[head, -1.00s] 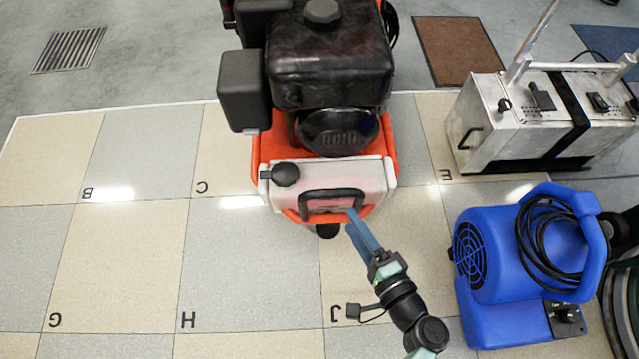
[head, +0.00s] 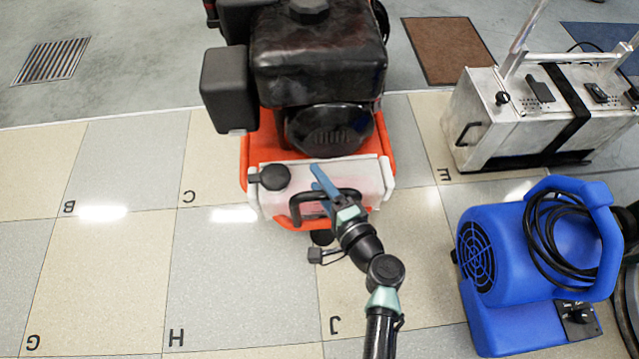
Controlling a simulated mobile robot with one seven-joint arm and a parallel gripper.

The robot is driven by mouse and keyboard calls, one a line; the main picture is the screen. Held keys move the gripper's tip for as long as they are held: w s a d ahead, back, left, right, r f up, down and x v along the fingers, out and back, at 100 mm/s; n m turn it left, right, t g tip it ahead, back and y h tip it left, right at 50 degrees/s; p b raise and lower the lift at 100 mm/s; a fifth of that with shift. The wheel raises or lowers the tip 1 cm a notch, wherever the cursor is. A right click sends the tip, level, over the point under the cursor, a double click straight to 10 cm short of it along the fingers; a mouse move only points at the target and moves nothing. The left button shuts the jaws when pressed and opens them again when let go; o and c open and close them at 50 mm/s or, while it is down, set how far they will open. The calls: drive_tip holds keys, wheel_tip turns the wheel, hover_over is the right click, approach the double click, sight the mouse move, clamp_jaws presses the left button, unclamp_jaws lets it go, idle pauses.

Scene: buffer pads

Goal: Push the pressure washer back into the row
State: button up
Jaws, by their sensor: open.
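The pressure washer (head: 318,62) stands at the top middle of the head view. It has a black engine on an orange base, with a pale tank (head: 280,200) at its near end. A black handle (head: 294,212) loops across the front of the tank. My gripper (head: 321,182) has blue fingers and reaches over the handle from the near side, with the fingers lying above the tank. The gripper is open and holds nothing that I can see. My wrist hides the right part of the handle. Contact with the tank or handle cannot be told.
A blue blower (head: 520,255) with a coiled black cable stands to the right. A silver case machine (head: 540,115) stands behind it. A brown mat (head: 443,50) and a floor grate (head: 50,61) lie farther back. Lettered tiles on the left are bare.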

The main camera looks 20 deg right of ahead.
clamp_jaws()
idle(1.4)
